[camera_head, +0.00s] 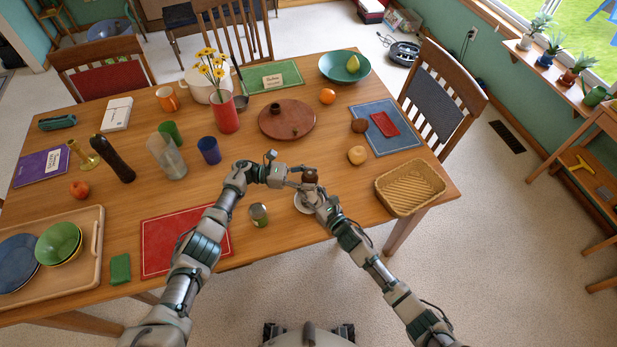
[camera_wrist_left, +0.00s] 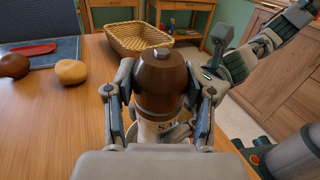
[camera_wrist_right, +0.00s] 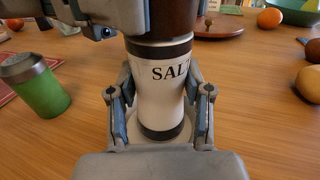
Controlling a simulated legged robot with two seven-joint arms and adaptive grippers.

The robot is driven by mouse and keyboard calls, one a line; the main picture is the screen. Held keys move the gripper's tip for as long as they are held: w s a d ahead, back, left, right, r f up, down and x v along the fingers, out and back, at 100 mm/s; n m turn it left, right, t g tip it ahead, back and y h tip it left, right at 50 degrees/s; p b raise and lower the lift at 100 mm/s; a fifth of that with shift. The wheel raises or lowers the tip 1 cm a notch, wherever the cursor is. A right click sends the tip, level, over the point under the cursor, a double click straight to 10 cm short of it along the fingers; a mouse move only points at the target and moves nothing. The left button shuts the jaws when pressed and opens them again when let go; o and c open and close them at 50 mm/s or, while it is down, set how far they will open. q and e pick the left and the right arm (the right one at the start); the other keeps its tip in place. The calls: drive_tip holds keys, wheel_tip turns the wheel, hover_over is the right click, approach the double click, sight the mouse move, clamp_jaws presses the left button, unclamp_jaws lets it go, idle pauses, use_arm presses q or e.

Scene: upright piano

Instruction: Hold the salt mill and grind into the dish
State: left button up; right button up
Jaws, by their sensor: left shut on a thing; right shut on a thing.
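The salt mill has a brown top (camera_wrist_left: 160,82) and a white body (camera_wrist_right: 158,95) with dark bands and lettering that reads "SAL". It stands upright near the table's front edge; its brown top shows in the head view (camera_head: 310,177). My left gripper (camera_head: 291,178) is shut on the brown top, as the left wrist view (camera_wrist_left: 160,100) shows. My right gripper (camera_wrist_right: 160,115) is shut around the lower white body. A white dish (camera_head: 301,203) is under the mill, partly hidden by my right gripper; its rim shows in the right wrist view (camera_wrist_right: 200,135). I cannot tell whether mill and dish touch.
A green can (camera_head: 259,214) stands just left of the dish. A wicker basket (camera_head: 410,188) is to the right. A yellow-brown round item (camera_head: 357,155) and a blue cup (camera_head: 209,150) are farther back. A red mat (camera_head: 184,240) lies at front left.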

use_arm(q)
drive_tip(key=o, duration=1.2)
drive_tip(key=shift+w+a+f, duration=0.1)
drive_tip(key=a, duration=0.5)
drive_tip(key=w+a, duration=0.1)
drive_tip(key=a, duration=0.1)
drive_tip(key=shift+a+f, duration=0.15)
drive_tip(key=shift+a, duration=0.15)
